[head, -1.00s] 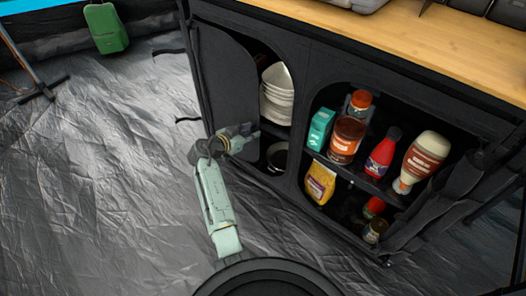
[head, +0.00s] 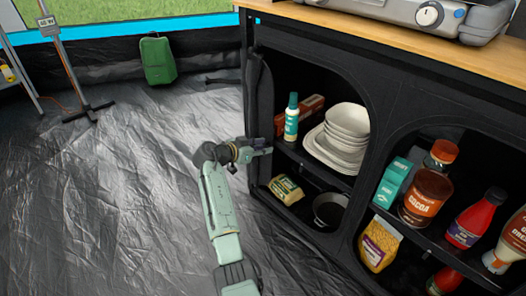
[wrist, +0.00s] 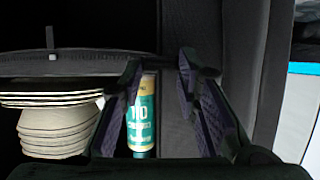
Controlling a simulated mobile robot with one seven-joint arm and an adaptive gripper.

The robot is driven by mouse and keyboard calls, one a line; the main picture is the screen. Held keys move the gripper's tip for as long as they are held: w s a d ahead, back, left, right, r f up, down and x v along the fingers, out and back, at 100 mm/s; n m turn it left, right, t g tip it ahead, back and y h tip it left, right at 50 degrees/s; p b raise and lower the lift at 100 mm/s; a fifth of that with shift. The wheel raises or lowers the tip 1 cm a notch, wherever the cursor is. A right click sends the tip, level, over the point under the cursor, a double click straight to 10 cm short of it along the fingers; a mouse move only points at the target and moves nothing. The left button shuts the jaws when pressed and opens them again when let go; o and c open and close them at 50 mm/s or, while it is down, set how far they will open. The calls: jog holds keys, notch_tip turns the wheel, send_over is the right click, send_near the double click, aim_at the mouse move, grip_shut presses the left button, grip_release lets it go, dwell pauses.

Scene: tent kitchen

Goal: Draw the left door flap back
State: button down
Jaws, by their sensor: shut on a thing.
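The left door flap (head: 258,100) is dark grey fabric, drawn to the left edge of the cabinet's left opening and seen as a narrow strip. My gripper (head: 263,147) is at this edge, shut on the flap. In the wrist view my gripper's fingers (wrist: 160,68) stand on either side of a strip with dark grey fabric (wrist: 180,128) and a bottle behind. The exact grip on the cloth is hard to see. The left opening shows its contents.
The left compartment holds a teal bottle (head: 291,117), stacked white bowls and plates (head: 340,138), a yellow packet (head: 287,190) and a dark pot (head: 329,209). Food jars stand in the right compartment.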

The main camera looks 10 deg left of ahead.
jog(key=shift+w, duration=0.1)
dwell(0.3)
jog(key=c, duration=1.2)
grip_release()
jog(key=shift+a, duration=0.15)
jog(key=v, duration=1.2)
jog(key=shift+c, duration=0.4)
